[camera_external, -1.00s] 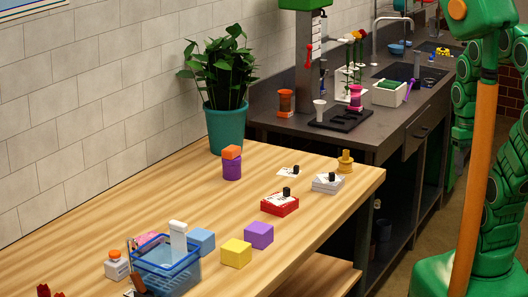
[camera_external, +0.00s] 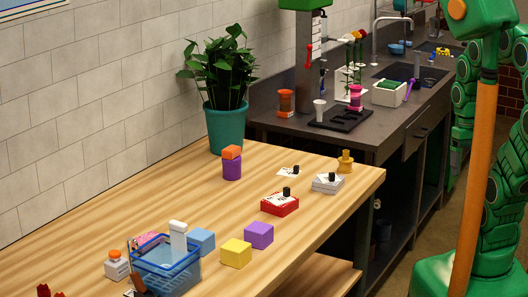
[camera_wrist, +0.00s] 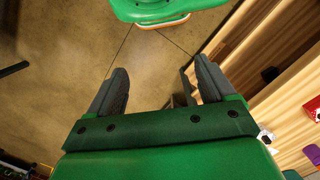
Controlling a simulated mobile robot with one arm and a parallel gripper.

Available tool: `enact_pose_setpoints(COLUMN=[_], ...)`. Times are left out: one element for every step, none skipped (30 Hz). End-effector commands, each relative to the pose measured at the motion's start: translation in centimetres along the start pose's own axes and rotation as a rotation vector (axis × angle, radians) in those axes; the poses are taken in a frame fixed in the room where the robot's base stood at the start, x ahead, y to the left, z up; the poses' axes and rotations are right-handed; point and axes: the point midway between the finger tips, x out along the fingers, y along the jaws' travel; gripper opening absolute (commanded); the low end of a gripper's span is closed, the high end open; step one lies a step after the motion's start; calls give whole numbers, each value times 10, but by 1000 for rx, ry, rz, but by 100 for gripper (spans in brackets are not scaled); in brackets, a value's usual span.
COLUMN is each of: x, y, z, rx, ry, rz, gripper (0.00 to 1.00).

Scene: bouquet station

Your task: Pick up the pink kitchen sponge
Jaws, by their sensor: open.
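No object is clearly a pink kitchen sponge. A pink, patterned item (camera_external: 148,239) lies at the blue basket (camera_external: 183,274) on the near end of the wooden table; the basket partly hides it, and I cannot tell if it is a sponge. A pink object (camera_external: 355,97) stands on the dark counter and looks more like a jar or spool. My gripper (camera_wrist: 160,80) is open and empty in the wrist view, its two dark fingers wide apart above the bare floor. The table (camera_wrist: 268,75) is to its right.
On the table stand blue (camera_external: 201,241), yellow (camera_external: 236,252) and purple (camera_external: 259,234) blocks, a red box (camera_external: 280,205) and a potted plant (camera_external: 225,127). A white caddy (camera_external: 389,94) with a green top stands by the sink. The table's middle is mostly clear.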

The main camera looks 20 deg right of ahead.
Motion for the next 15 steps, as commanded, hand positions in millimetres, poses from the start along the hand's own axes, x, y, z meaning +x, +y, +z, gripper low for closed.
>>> enact_pose_setpoints(x=[0, 0, 0, 0, 0, 0, -1, -2, -2, -4, -5, -8, -10, -12, -14], y=[0, 0, 0, 0, 0, -2, -3, -5, -9, -13, -17, -25, -31, -37, -46], z=[0, 0, 0, 0, 0, -2, -3, -6, -10, -14, -18, -25, -31, -37, -46], rx=[0, 0, 0, 0, 0, 1, 1, 3, 4, 6, 10, 15, 18, 24, 31], ry=[0, 0, 0, 0, 0, -1, -1, -2, -3, -3, -3, -2, -1, -2, -5], rz=[0, 0, 0, 0, -1, -3, -6, -11, -19, -26, -35, -49, -60, -73, -89], gripper=[83, 83, 83, 83, 83, 83, 83, 83, 83, 83, 83, 83, 83, 83, 83])
